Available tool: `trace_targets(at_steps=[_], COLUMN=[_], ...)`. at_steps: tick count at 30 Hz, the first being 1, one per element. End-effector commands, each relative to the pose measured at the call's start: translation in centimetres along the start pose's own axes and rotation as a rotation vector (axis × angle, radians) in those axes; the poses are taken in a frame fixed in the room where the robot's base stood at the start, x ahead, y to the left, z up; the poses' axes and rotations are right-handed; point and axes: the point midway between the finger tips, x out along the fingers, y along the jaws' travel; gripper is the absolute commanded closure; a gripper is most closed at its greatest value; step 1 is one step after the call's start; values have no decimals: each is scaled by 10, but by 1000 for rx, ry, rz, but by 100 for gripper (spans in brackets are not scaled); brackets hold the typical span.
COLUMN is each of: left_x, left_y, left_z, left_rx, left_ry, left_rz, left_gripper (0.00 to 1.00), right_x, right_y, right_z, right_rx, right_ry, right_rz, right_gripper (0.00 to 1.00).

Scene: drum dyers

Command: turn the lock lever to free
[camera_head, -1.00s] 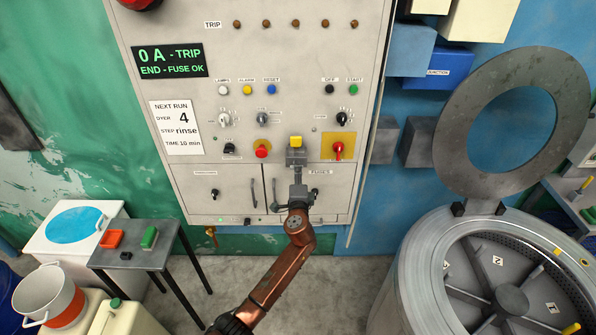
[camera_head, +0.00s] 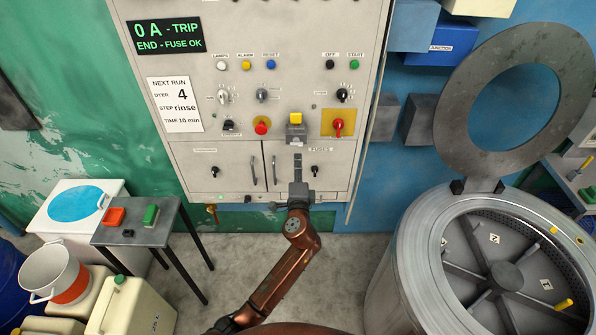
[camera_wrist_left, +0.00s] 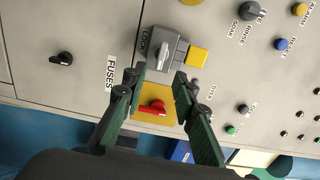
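The lock (camera_head: 296,133) is a grey block with a yellow piece on top, on the lower middle of the control panel. In the left wrist view its silver lever (camera_wrist_left: 162,54) sits on the grey block by the word LOCK, with the yellow piece to its right. My left gripper (camera_head: 298,156) is just below the lock in the head view. In the left wrist view its green-padded fingers (camera_wrist_left: 158,76) are spread apart with nothing between them, and the lever lies beyond their tips. My right gripper is not in view.
A red rotary switch (camera_head: 338,126) on a yellow plate is right of the lock; a red button (camera_head: 262,127) is left. A black knob (camera_head: 314,171) is close beside the gripper. An open drum (camera_head: 405,265) stands right, a small table (camera_head: 150,235) left.

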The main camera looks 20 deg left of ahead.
Motion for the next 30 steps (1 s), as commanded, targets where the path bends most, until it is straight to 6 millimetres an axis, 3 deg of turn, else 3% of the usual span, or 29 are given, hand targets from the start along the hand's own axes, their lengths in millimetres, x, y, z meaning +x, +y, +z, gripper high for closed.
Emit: trace_targets(at_steps=[3, 8, 24, 26, 28, 30], left_x=[-18, -30, -31, -30, -27, -24], left_y=[1, 1, 2, 11, 32, 68], left_z=[-1, 0, 0, 0, 1, 2], left_rx=[-2, -1, 0, -2, -8, -19], left_ry=[2, 0, 1, 4, 11, 20], left_rz=[1, 1, 3, 16, 48, 103], left_gripper=[74, 74, 74, 74, 74, 74], right_x=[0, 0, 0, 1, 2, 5], right_y=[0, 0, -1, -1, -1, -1], right_z=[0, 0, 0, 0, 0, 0], right_rx=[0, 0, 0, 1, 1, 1], right_ry=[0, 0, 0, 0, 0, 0], right_rz=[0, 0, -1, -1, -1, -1], right_gripper=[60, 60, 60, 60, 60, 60])
